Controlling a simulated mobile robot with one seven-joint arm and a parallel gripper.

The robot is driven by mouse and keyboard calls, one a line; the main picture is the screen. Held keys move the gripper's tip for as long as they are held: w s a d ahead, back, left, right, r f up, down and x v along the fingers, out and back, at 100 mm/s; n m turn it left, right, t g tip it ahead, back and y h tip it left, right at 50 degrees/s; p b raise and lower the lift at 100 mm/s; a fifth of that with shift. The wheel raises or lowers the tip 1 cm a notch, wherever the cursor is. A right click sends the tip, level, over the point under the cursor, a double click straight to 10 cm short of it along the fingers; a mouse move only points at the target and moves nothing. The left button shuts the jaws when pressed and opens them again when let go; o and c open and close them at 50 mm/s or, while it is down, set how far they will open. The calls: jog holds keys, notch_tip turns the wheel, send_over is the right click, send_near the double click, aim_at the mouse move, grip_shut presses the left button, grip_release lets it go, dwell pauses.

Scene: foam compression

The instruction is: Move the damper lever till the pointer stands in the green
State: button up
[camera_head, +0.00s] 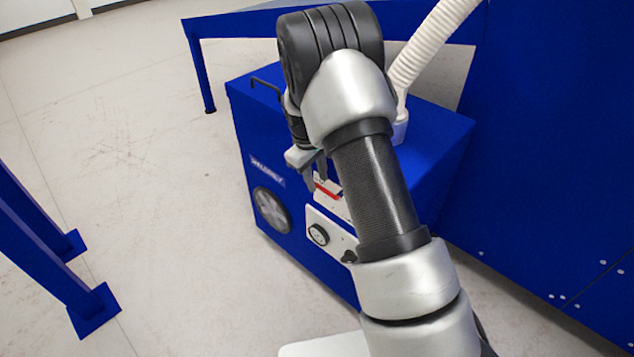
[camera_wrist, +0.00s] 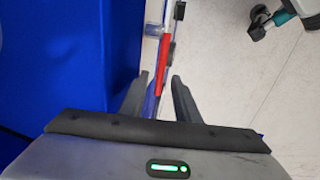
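A white plate with a red strip (camera_head: 327,191) sits on the front of the blue machine, partly hidden behind my arm. My gripper (camera_head: 315,178) is close in front of it. In the wrist view my gripper (camera_wrist: 160,88) has its two dark fingers apart, with the edge of the machine's front and a red strip (camera_wrist: 162,65) showing between them. Small dark parts (camera_wrist: 166,50) stand out beside the red strip; I cannot tell whether one is the damper lever. No pointer or green zone can be made out. Nothing is visibly held.
The blue machine (camera_head: 250,125) carries a round fan grille (camera_head: 271,210), a dial (camera_head: 318,234) and a black knob (camera_head: 348,257). A bent black rod (camera_head: 266,85) stands at its top left edge. A white hose (camera_head: 430,45) rises behind. Open floor (camera_head: 110,130) lies left.

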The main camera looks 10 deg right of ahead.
jog(key=shift+f, duration=0.4)
jog(key=shift+c, duration=0.4)
grip_shut()
jog(key=shift+w, duration=0.1)
jog(key=shift+w+f+g+h+p, duration=0.1)
jog(key=shift+f+g+h+p, duration=0.2)
jog(key=shift+p, duration=0.35)
jog(key=shift+w+a+f+g+h, duration=0.1)
jog(key=shift+f+g+h, duration=0.45)
jog(key=shift+g, duration=0.15)
jog(key=shift+o, duration=0.4)
grip_release()
